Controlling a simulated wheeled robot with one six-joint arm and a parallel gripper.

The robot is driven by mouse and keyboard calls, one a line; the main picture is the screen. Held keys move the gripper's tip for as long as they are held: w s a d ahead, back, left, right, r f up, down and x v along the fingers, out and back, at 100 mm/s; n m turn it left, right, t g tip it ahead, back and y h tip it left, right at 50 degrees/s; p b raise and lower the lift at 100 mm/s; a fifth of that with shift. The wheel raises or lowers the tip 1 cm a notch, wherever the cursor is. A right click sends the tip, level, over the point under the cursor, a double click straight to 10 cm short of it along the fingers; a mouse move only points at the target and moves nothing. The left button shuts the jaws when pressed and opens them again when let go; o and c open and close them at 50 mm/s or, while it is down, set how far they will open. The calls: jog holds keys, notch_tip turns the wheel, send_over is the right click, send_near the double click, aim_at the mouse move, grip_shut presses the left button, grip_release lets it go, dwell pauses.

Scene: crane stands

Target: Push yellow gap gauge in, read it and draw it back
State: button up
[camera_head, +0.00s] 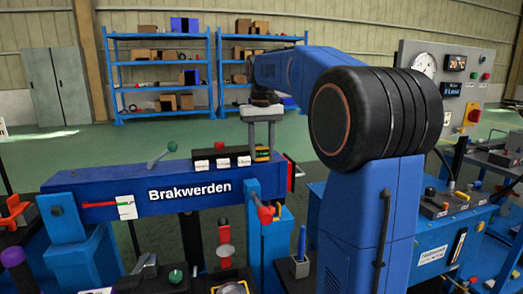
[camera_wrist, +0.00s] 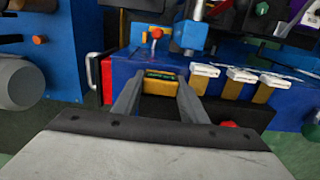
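The yellow gap gauge (camera_head: 262,153) has a small dark display with greenish marks and sits at the right end of the blue beam marked Brakwerden (camera_head: 150,195). My gripper (camera_head: 262,148) reaches down over the gauge from above, its fingers apart. In the wrist view the gauge (camera_wrist: 160,86) shows between my two fingers (camera_wrist: 161,82), one on each side. The fingers hide its side edges, so I cannot tell whether they touch or clamp it.
White-topped yellow pieces (camera_wrist: 236,76) stand in a row beside the gauge. A red-tipped lever (camera_head: 265,214) is below the beam, and a green-knobbed lever (camera_head: 171,147) rises above it. A blue control bench (camera_head: 432,245) stands at the right.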

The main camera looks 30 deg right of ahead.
aim_at(265, 152)
jog(key=shift+s+a, duration=0.25)
jog(key=shift+s, duration=0.6)
jog(key=shift+s+a, duration=0.2)
jog(key=shift+s, duration=0.65)
grip_shut()
jog(key=o, duration=1.4)
grip_release()
jog(key=shift+s, duration=0.1)
